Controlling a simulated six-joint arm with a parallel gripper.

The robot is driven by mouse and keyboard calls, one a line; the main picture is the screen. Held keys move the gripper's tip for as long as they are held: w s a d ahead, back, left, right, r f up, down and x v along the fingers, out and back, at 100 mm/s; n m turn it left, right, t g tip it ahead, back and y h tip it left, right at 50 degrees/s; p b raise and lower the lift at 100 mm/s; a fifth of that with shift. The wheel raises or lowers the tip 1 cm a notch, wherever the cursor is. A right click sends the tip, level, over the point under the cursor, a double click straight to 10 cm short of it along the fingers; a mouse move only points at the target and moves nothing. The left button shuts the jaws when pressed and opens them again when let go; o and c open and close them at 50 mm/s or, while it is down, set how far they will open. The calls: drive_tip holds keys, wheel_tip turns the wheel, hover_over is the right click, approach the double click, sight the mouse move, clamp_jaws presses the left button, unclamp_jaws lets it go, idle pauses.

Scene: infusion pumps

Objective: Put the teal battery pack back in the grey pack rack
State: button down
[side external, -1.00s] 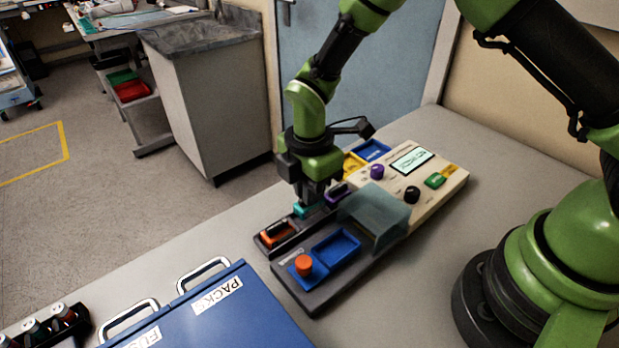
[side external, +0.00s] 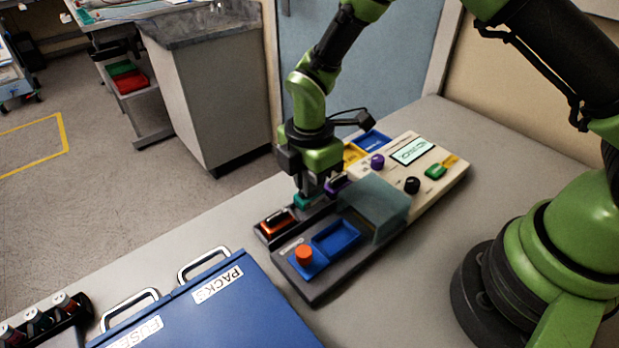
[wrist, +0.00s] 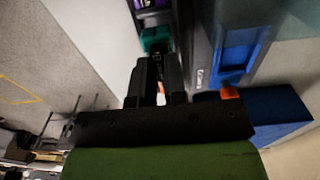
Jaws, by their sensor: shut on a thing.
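The teal battery pack (side external: 304,201) is at the grey pack rack (side external: 262,235), between an orange pack (side external: 276,223) and a purple pack (side external: 338,187). My gripper (side external: 307,190) comes down from above and is shut on the teal pack. In the wrist view the teal pack (wrist: 155,38) shows just beyond my fingertips (wrist: 157,62), with the purple pack (wrist: 145,4) behind it. The fingers hide part of the teal pack, and I cannot tell whether its underside touches the slot floor.
The cream pump (side external: 440,170) with a smoky cover (side external: 375,210), blue tray (side external: 337,238) and orange knob (side external: 304,254) stands close beside the rack. A blue case (side external: 255,310) labelled PACKS lies in front. Yellow and blue bins (side external: 372,140) sit behind.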

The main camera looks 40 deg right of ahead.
drive_tip(key=shift+f, duration=0.85)
drive_tip(key=c, duration=1.5)
unclamp_jaws()
drive_tip(key=shift+r, duration=1.05)
drive_tip(key=o, duration=0.6)
drive_tip(key=shift+r, duration=0.1)
drive_tip(key=shift+r, duration=1.1)
